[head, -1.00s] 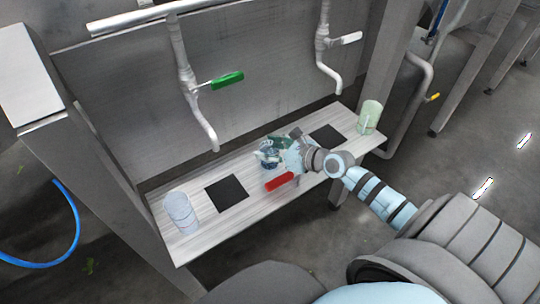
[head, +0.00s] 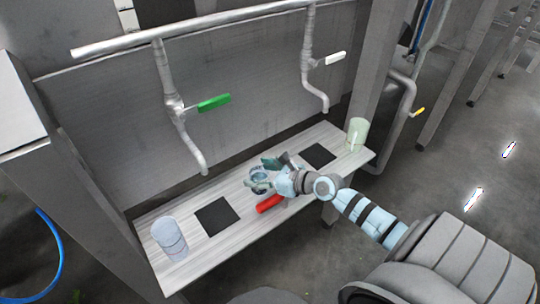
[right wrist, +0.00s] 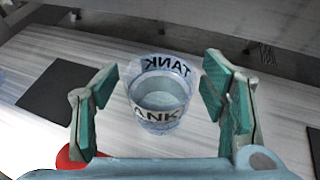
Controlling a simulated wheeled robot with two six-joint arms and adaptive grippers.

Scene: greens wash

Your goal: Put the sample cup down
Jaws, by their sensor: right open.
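The sample cup (right wrist: 163,98), a clear bluish cup with "TANK" lettering, stands upright on the pale wood-look bench (head: 190,262). My right gripper (right wrist: 165,88) is open around it, with one green-padded finger on each side and a visible gap to the cup on both sides. In the head view, my right gripper (head: 266,174) reaches in from the right over the middle of the bench and partly hides the cup (head: 258,171). My left gripper is not in view.
A red handle-like object (head: 269,204) lies by the gripper. Black squares (head: 217,216) and (head: 318,155) mark the bench. A clear container (head: 168,238) stands left, a greenish one (head: 357,134) right. Taps with a green lever (head: 213,103) and white lever (head: 335,58) hang behind.

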